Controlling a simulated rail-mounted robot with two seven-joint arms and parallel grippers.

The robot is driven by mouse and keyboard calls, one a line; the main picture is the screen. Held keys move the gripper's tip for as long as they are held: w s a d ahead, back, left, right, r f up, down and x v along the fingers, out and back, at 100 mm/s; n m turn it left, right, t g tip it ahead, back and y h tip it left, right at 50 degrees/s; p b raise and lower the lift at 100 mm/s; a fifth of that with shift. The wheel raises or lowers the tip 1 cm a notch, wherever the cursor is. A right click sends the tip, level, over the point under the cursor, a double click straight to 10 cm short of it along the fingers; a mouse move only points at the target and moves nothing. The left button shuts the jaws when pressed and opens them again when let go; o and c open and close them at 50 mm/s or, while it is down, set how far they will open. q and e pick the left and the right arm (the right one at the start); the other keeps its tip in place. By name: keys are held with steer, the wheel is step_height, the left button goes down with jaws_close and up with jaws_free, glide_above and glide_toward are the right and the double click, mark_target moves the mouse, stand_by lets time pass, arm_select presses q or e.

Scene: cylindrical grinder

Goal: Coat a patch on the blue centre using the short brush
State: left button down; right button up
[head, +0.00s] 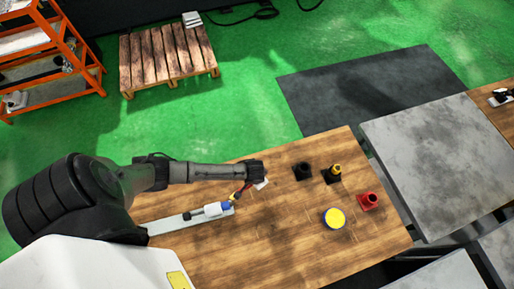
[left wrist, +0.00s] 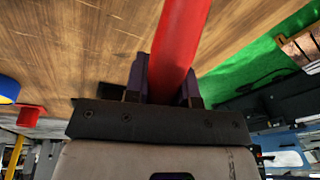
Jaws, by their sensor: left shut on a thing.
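My left gripper (head: 255,178) is shut on the red handle (left wrist: 182,40) of a brush, which fills the middle of the left wrist view. In the head view the small brush (head: 237,194) slants down and left from the gripper. Its lower end is close to the blue centre (head: 226,205); I cannot tell whether they touch. The blue centre is at the right end of a white cylindrical part lying over a long pale plate (head: 165,225). The brush tip is hidden in the left wrist view. My right gripper is in neither view.
A blue-rimmed pot with a yellow top (head: 334,218) stands on the wooden table (head: 275,245). Nearby are a red holder (head: 370,201), a black holder with a yellow piece (head: 334,174) and another black holder (head: 302,172). A small white piece (head: 262,184) is beside the gripper. The table's front middle is clear.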

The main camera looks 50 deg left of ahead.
arm_select(q)
steer(key=shift+p, duration=0.3)
steer(key=shift+s+f+b, duration=0.1)
steer(key=shift+f+b, duration=1.1)
steer(key=shift+f, duration=0.85)
steer(key=shift+w+d+b, duration=0.3)
steer(key=shift+w, duration=0.65)
steer(key=shift+w+d+b, duration=0.25)
steer(key=shift+w+d, duration=0.05)
steer(key=shift+w, duration=0.65)
steer(key=shift+w+d, duration=0.3)
steer(key=shift+w, duration=0.65)
